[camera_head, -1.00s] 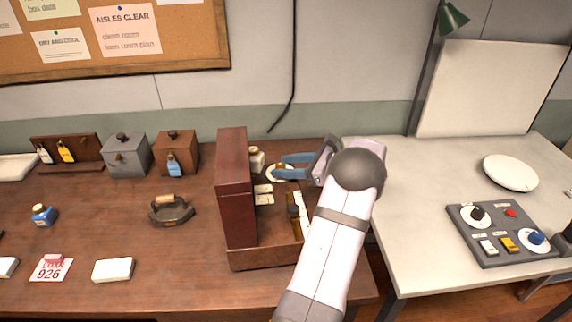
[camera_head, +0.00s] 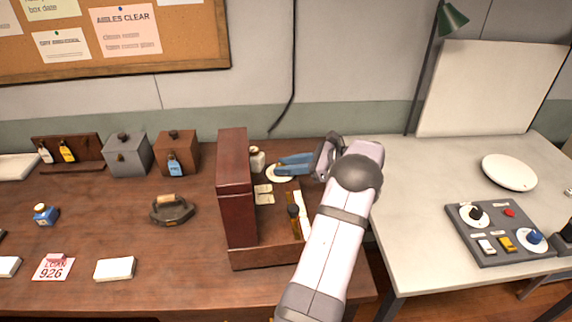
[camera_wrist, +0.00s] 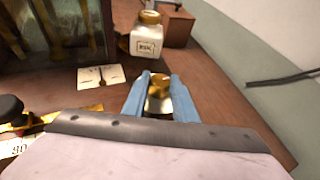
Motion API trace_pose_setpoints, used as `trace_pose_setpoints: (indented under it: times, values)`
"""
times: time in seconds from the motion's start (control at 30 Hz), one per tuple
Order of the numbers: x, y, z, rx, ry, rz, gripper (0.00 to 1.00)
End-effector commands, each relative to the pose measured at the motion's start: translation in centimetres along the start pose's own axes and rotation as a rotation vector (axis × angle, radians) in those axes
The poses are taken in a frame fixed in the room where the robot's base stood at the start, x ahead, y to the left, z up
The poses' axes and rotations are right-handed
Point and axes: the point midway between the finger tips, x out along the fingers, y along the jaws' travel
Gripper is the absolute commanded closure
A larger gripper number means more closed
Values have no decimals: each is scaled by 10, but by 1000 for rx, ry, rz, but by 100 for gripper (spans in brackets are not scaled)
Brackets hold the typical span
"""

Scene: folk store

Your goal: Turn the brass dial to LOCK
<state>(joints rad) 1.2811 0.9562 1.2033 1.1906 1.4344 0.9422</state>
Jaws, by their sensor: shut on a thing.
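The brass dial (camera_wrist: 159,84) shows between the two blue fingers of my gripper (camera_wrist: 158,92) in the wrist view. A pale plate (camera_wrist: 158,104) shows below it. In the head view the round white dial plate (camera_head: 277,175) lies on the brown table right of the tall dark red case. My gripper (camera_head: 284,167) reaches over it from the right and its blue fingers are close together, shut on the dial. The fingers hide most of the dial and plate. I cannot read a LOCK mark or see where the dial points.
The dark red case (camera_head: 236,190) stands close on the left. A control panel (camera_head: 495,232) lies on the white table at right.

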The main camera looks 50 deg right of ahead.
Motion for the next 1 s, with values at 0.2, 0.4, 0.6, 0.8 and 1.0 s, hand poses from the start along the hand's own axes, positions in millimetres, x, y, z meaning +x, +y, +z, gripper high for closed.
trace_pose_setpoints:
  times: [0.2, 0.4, 0.6, 0.8, 1.0]
  values:
    - [0, -4, 3, -38, -8, 76, 97]
    - [0, -7, 3, -63, -13, 132, 97]
    - [0, -9, 4, -83, -17, 178, 97]
    - [-1, -8, 3, -99, -15, 216, 97]
    - [-1, -7, 3, -105, -12, 228, 97]
